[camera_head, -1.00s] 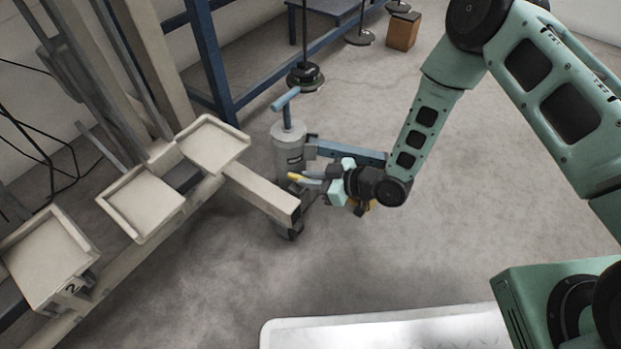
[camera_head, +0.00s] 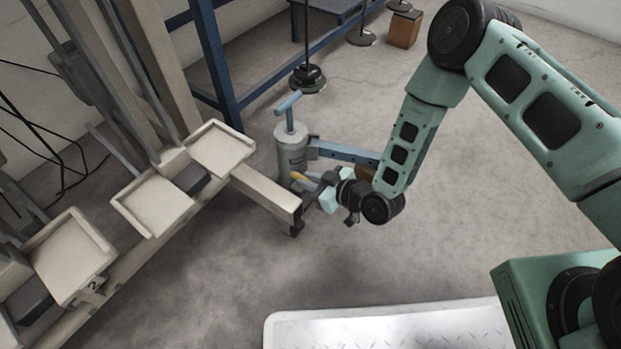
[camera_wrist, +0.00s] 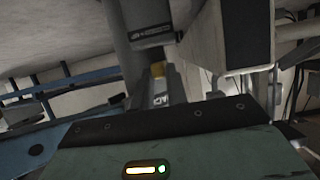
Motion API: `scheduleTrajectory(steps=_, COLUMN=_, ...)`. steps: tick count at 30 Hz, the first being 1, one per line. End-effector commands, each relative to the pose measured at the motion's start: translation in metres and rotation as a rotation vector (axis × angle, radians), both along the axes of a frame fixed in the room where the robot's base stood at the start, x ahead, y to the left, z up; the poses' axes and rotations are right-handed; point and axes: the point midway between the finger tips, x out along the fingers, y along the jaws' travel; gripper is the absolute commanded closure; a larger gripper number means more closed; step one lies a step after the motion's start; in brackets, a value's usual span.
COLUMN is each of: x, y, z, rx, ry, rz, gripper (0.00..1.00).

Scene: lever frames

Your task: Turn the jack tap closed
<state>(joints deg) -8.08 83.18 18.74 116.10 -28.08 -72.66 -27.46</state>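The jack is an upright grey cylinder (camera_head: 291,150) with a blue T-shaped handle, beside the end of a cream beam in the head view. A small yellow-tipped piece (camera_head: 298,176), which looks like the tap, sits low in front of the cylinder. In the wrist view a yellow end (camera_wrist: 158,69) shows above a grey piece with a partly readable label (camera_wrist: 160,98). My gripper (camera_head: 314,185) is right at the yellow-tipped piece, coming from the right. I cannot tell whether they touch. The fingertips are hard to make out, and the gripper body hides part of the piece.
A cream beam (camera_head: 266,195) ends just left of my gripper. A blue bar (camera_head: 345,153) runs right from the jack, close behind my wrist. Cream trays (camera_head: 222,150) stand at left. A white plate (camera_head: 390,328) lies at the front. The floor at right is clear.

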Motion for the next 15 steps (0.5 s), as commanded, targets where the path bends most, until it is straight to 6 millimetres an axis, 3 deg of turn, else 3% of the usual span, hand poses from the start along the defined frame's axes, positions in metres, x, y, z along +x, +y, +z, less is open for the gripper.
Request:
scheduleTrajectory(steps=2, x=-0.0005, y=0.0000, z=-0.0003, rx=0.000, ry=0.002, rz=0.001, gripper=0.65)
scheduleTrajectory(steps=15, x=-0.0075, y=-0.0094, z=0.0075, rx=-0.001, ry=0.002, rz=0.001, gripper=0.65)
